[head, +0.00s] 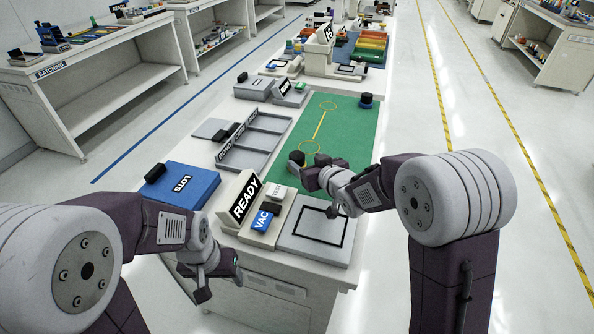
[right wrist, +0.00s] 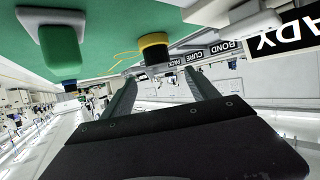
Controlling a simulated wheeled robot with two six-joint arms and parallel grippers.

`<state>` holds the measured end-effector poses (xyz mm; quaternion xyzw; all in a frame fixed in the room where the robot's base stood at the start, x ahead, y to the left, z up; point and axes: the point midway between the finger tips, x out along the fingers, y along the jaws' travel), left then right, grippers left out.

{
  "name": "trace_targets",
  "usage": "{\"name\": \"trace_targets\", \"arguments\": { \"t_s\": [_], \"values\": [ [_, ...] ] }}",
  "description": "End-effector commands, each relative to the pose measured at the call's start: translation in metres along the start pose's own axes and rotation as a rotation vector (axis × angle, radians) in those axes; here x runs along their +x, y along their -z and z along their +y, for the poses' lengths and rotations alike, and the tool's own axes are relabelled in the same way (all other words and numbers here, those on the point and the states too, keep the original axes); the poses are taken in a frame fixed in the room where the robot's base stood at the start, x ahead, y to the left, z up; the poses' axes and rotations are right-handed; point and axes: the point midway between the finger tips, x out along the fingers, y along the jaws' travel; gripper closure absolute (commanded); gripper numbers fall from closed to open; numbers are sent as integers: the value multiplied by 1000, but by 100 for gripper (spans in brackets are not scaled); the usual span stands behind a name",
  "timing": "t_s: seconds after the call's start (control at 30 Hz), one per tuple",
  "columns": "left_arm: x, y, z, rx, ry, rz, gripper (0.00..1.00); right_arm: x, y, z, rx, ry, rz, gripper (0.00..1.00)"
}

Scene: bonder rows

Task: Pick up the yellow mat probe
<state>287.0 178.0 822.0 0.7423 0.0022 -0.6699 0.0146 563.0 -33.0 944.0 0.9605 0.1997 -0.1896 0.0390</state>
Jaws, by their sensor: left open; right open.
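The yellow mat probe, a dark knob with a yellow band, stands on the green mat in the right wrist view (right wrist: 155,50), beyond my open right fingers. In the head view it appears as a dark knob (head: 297,158) by the near yellow ring on the mat, just past my right gripper. My right gripper (head: 319,192) is open and empty at the mat's near end; its fingers also show in the right wrist view (right wrist: 160,97). My left gripper (head: 203,283) is open and empty at the table's near left edge.
A blue-based knob (head: 365,101) is at the mat's far end. Grey trays (head: 235,158), a blue LOTS box (head: 188,185), a READY sign (head: 240,199) and a VAC block (head: 262,221) crowd the left and near side.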

Motion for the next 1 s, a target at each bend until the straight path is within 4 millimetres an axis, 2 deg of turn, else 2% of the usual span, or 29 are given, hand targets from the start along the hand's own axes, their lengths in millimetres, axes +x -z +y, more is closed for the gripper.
{"name": "trace_targets", "arguments": {
  "t_s": [0.23,0.47,0.6,0.7,0.97,1.0],
  "values": [
    [-1,0,0,0,0,1,33,32,0,0,1,-1,-4,31],
    [0,0,0,0,0,0,33,46,-1,1,1,-2,-3,31],
    [1,0,0,0,0,0,33,72,-6,3,1,-2,-5,31],
    [0,0,0,0,0,0,33,85,-5,3,1,-2,-3,31],
    [0,0,0,0,0,0,33,89,-5,3,1,-2,-4,31],
    [0,0,0,0,0,0,33,89,-5,4,1,-2,-4,43]
  ]
}}
